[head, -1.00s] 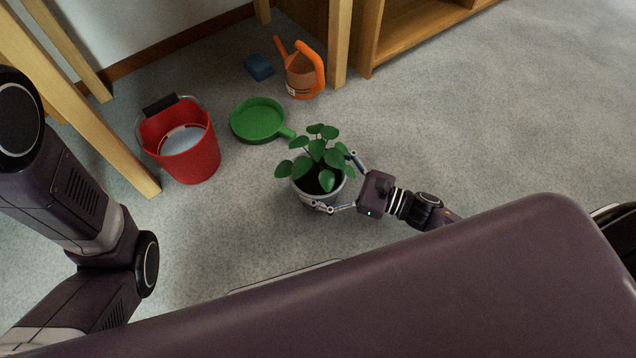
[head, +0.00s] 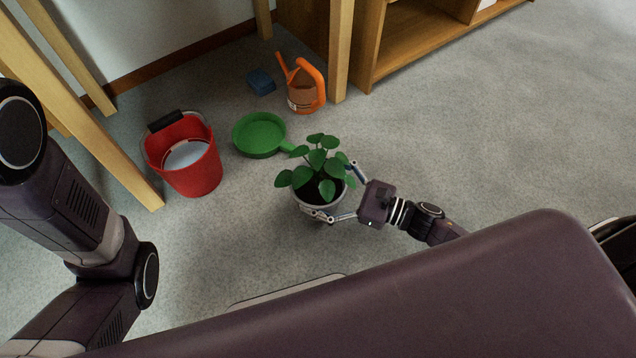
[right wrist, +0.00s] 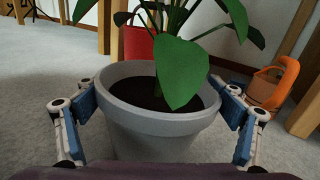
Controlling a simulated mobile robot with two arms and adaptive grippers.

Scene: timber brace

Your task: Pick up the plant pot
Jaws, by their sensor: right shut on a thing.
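The plant pot (head: 320,207) is light grey, with dark soil and a plant with round green leaves. It stands upright in the middle of the head view. My right gripper (head: 334,192) reaches it from the right, with one finger on each side, and is shut on the pot. In the right wrist view the pot (right wrist: 160,125) fills the middle, between the blue finger pads, just below its rim. I cannot tell whether its base touches the floor. My left arm shows at the left of the head view; its gripper is out of view.
A green pan (head: 259,136) lies just behind the pot. A red bucket (head: 195,178) stands to the left. An orange watering can (head: 303,92) and a blue block (head: 261,82) are further back, near wooden furniture legs (head: 341,50). The carpet (head: 480,130) to the right is clear.

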